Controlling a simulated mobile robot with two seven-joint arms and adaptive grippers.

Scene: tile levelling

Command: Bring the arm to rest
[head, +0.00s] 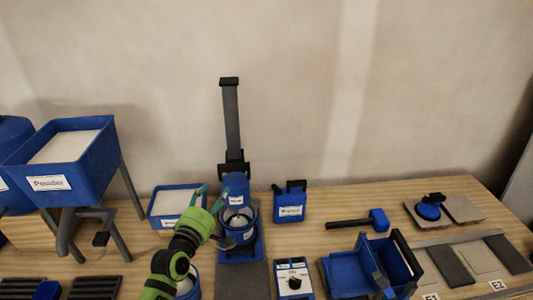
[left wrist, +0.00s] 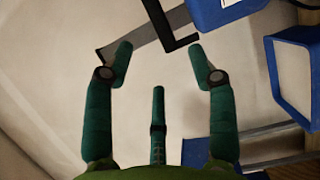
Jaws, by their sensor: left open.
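My left arm (head: 170,268), green and black, comes up from the bottom of the head view. My left gripper (head: 212,196) is raised just in front of the blue mixing stand (head: 236,185) and overlaps its left side in the picture; I cannot tell whether they touch. In the left wrist view its teal fingers (left wrist: 160,52) are spread open with nothing between them. My right gripper is in neither view.
A powder hopper (head: 66,146) and a powder tray (head: 174,203) stand to the left. A blue jug (head: 290,203), a dial box (head: 293,281), a mallet (head: 362,220) and a blue caddy (head: 349,275) are to the right. Tiles (head: 451,266) lie at far right.

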